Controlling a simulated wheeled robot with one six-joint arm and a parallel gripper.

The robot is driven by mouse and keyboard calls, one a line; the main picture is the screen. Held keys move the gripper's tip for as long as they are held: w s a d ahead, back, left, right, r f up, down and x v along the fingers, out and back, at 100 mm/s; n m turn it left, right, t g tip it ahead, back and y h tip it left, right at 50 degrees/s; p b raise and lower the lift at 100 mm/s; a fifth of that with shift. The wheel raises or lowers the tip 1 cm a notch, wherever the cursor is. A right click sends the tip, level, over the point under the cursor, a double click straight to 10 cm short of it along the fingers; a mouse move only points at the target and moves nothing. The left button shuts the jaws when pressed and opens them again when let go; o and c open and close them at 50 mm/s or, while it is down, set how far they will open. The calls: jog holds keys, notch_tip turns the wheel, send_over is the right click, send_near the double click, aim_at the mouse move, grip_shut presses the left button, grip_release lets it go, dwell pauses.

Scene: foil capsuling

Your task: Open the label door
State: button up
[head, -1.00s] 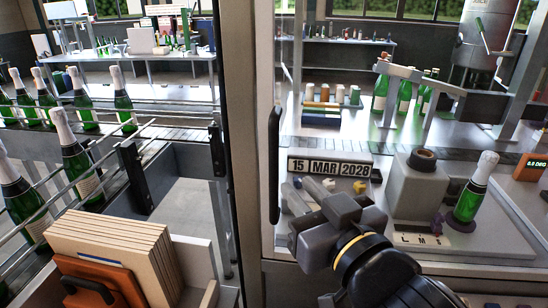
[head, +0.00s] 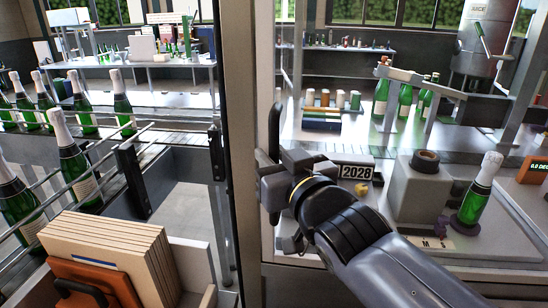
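The label door looks like a clear panel in a grey frame, with a dark upright handle (head: 274,130) on its left edge beside a broad grey post. The door appears shut. My arm reaches in from the lower right. Its fingers are partly hidden and dark against the handle, so I cannot tell whether they grip it, touch it or stand open around it.
Behind the door are a date block (head: 357,171) partly covered by my gripper, a grey machine block (head: 420,185) and a green bottle (head: 477,195). The grey post (head: 240,120) stands close to the left. A bottle conveyor and a box of boards (head: 110,250) lie further left.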

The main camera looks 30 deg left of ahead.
grip_shut()
dwell(0.6)
